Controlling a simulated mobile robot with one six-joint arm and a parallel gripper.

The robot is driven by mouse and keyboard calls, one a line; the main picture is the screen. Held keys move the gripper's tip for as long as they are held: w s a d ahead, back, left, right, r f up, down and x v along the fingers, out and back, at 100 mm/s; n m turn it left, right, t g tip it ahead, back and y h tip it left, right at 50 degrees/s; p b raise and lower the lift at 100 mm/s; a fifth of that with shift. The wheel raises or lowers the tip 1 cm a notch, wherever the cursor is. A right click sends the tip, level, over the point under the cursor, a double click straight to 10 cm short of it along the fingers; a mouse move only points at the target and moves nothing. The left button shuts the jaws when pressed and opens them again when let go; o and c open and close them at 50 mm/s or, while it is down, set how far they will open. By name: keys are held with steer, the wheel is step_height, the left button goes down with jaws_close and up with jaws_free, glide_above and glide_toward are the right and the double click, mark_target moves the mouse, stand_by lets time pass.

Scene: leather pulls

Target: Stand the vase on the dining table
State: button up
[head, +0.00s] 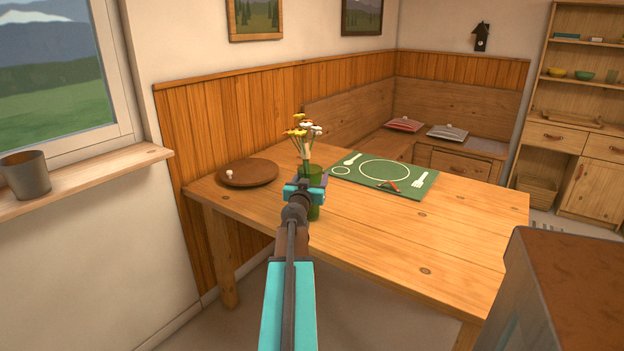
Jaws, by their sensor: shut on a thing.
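The green vase (315,174) holds several white and yellow flowers. It is upright over the near left part of the wooden dining table (400,240). My gripper (306,187) is shut on the vase from the near side, around its middle. My gripper hides part of the vase, and its base shows just below. I cannot tell whether the base touches the tabletop or is slightly above it.
A round brown board (249,173) with a small white knob lies left of the vase. A green placemat (405,187) with cutlery outlines and a small red-handled item (389,186) lies behind right. The table's right half is clear. A brown-topped cabinet (575,275) stands at near right.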

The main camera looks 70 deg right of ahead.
steer(key=o, duration=1.8)
steer(key=shift+c, duration=0.2)
steer(key=shift+r, duration=0.15)
